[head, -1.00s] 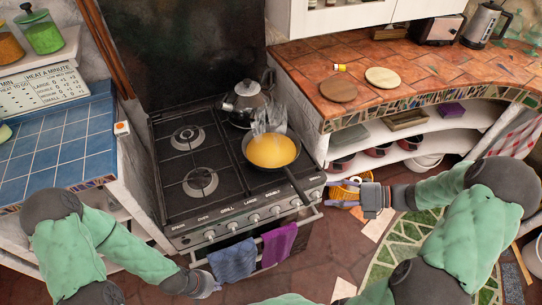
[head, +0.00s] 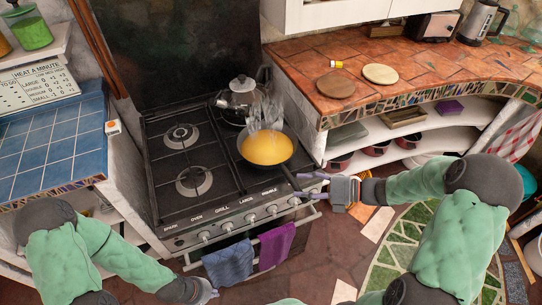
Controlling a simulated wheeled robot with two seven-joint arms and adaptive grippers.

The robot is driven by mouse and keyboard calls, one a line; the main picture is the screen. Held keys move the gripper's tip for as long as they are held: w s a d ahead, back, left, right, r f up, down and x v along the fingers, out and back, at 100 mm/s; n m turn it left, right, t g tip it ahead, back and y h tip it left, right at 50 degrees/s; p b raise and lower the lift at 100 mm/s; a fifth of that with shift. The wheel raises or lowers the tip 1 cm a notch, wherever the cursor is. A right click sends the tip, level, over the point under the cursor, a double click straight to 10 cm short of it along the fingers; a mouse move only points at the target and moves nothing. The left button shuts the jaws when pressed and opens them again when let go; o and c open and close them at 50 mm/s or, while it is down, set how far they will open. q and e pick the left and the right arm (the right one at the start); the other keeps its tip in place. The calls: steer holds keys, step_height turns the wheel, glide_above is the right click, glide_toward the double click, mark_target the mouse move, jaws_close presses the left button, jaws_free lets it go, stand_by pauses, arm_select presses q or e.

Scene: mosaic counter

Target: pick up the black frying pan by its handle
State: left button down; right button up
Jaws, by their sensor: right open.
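The black frying pan (head: 243,161) sits on the front right burner of the stove with yellow food in it, and steam rises from it. Its dark handle (head: 287,178) points toward the stove's front right edge. My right gripper (head: 304,185) is open at the handle's end, with its fingers pointing left. The fingers appear on either side of the handle's tip; I cannot tell whether they touch it. My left gripper (head: 205,290) is low, in front of the oven and well away from the pan; its fingers are not clear.
A steel kettle (head: 242,97) stands behind the pan on the stove (head: 160,206). Blue (head: 229,263) and purple (head: 275,246) towels hang on the oven rail below the handle. The tiled counter (head: 300,75) to the right holds two round boards. The left front burner is free.

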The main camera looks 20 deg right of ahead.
steer(key=shift+w+a+f, duration=0.1)
steer(key=shift+w+a, duration=0.25)
steer(key=shift+a, duration=0.15)
jaws_close()
steer(key=shift+r, duration=0.2)
